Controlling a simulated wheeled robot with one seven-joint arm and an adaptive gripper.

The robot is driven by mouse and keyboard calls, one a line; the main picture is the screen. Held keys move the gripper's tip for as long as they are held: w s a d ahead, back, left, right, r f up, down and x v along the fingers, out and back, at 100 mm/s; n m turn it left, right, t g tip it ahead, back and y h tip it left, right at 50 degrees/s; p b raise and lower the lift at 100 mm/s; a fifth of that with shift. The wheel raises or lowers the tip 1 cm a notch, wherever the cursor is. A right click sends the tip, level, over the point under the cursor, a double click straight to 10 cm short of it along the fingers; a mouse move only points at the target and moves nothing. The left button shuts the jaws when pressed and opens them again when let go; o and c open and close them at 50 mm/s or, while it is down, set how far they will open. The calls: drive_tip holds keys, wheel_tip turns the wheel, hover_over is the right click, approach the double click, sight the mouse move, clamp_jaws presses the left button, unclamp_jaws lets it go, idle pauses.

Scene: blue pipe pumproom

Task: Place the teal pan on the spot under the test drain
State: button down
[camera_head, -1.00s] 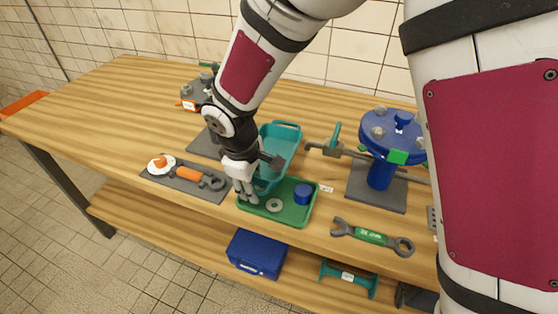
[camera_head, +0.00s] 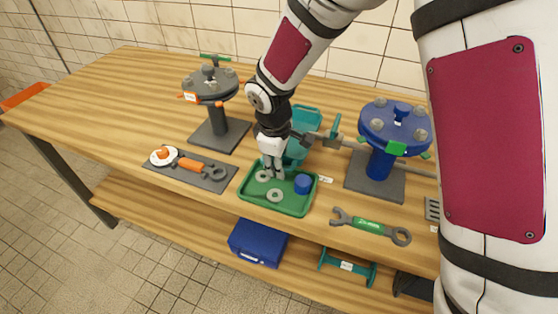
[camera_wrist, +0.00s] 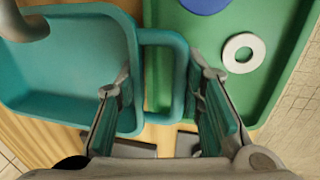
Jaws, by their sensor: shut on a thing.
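The teal pan (camera_head: 306,117) is at the middle of the bench, behind the green tray and partly hidden by my arm. In the wrist view the pan (camera_wrist: 70,70) fills the left side, and its loop handle (camera_wrist: 162,38) lies between my fingers. My gripper (camera_head: 273,172) is shut on that handle; its fingers also show in the wrist view (camera_wrist: 160,88). The test drain, a grey pipe with a teal lever (camera_head: 335,127), is right beside the pan. A grey pipe end (camera_wrist: 25,24) overlaps the pan's far-left corner in the wrist view. The spot beneath is hidden.
The green tray (camera_head: 292,208) holds a blue cylinder (camera_head: 303,184) and grey rings. A blue flanged stand (camera_head: 378,165) is at right, a grey one (camera_head: 219,118) at left. A green-marked wrench (camera_head: 370,227) lies in front. The bench's back left is clear.

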drive_tip(key=shift+f, duration=0.15)
drive_tip(key=shift+f+b, duration=0.3)
drive_tip(key=shift+f, duration=0.05)
drive_tip(key=shift+s+f, duration=0.1)
drive_tip(key=c, duration=1.1)
unclamp_jaws()
drive_tip(key=shift+f, duration=0.15)
drive_tip(key=shift+r+p, duration=0.3)
drive_tip(key=shift+r, duration=0.3)
drive_tip(key=r, duration=0.4)
drive_tip(key=s+r, duration=0.1)
drive_tip(key=r, duration=0.3)
drive_tip(key=s+r, duration=0.1)
drive_tip(key=r, duration=0.3)
drive_tip(key=shift+a, duration=0.4)
drive_tip(key=shift+r, duration=0.1)
